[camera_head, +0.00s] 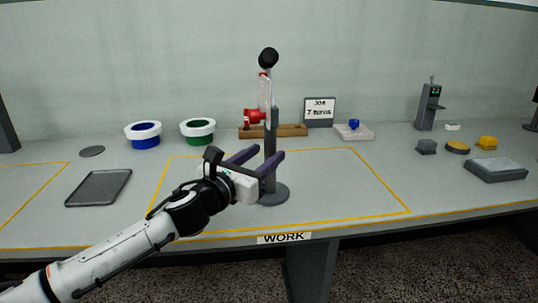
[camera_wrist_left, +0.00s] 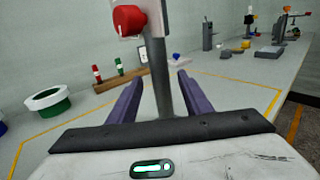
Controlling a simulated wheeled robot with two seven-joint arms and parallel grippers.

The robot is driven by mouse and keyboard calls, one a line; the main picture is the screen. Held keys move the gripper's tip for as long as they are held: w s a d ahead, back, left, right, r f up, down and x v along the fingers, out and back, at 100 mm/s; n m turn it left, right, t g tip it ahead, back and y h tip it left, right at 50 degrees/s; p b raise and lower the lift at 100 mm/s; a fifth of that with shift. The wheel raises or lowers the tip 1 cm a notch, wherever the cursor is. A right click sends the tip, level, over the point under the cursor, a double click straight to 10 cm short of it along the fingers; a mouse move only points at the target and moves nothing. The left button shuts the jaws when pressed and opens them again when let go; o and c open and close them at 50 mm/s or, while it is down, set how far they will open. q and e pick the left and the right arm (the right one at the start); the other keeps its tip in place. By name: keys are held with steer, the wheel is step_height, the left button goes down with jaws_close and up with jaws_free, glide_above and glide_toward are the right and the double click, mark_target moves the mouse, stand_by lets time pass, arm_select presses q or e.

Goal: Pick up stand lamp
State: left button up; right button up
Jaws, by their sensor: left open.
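The top of the stand is cut off there. My right gripper is not in view.
A yellow outline marks the work area around the stand. Behind it are a wooden rack (camera_head: 290,130) and a job sign (camera_head: 320,112). Blue-lined (camera_head: 144,130) and green-lined (camera_head: 198,127) white-rimmed containers and a grey tray (camera_head: 99,187) lie left. A grey block (camera_head: 496,170) lies right.

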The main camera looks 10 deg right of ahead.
mark_target(267, 151)
arm_select(q)
steer(key=shift+x, duration=1.65)
steer(key=shift+c, duration=0.4)
jaws_close()
steer(key=shift+r, duration=0.2)
